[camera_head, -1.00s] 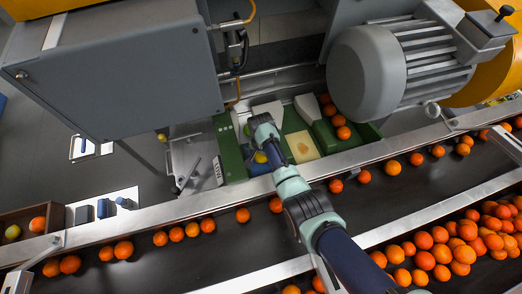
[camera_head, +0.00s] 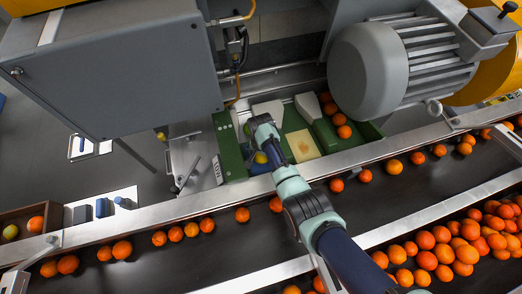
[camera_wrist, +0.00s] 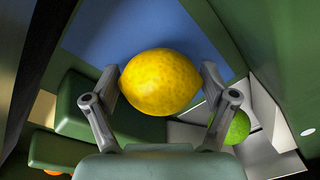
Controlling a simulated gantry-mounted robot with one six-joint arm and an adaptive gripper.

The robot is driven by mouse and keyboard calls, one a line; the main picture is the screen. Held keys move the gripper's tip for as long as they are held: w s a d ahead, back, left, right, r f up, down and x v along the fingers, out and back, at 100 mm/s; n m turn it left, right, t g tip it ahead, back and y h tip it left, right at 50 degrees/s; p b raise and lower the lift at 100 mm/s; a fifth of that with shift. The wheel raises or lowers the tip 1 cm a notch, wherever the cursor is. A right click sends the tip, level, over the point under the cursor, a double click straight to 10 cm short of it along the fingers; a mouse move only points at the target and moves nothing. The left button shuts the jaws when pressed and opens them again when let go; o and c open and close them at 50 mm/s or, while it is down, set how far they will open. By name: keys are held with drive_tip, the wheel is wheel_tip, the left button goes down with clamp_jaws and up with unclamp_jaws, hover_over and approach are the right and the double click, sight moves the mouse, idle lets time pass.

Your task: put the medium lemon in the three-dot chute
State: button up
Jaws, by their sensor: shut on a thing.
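The yellow lemon (camera_wrist: 160,82) sits between the two fingers of my gripper (camera_wrist: 162,95) in the wrist view, with both fingertips against its sides. My gripper is shut on it. Below the lemon is a blue surface (camera_wrist: 105,28) between green walls. In the head view only part of the lemon (camera_head: 261,158) shows beside my arm, over the green chute unit (camera_head: 232,160); my fingers are mostly hidden there. One white dot (camera_wrist: 307,132) shows on a green wall at the right of the wrist view.
A green lime (camera_wrist: 238,127) lies by pale grey plates right of my gripper. Green dividers (camera_wrist: 88,123) stand at left. In the head view, a grey motor (camera_head: 370,75) and a grey cabinet (camera_head: 110,75) flank the unit. Oranges ride the dark belt (camera_head: 180,262) in front.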

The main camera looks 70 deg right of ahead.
drive_tip(key=shift+f, duration=0.3)
drive_tip(key=o, duration=1.1)
drive_tip(key=shift+c, duration=0.2)
wheel_tip(320, 180, up, 12)
drive_tip(key=shift+r, duration=0.1)
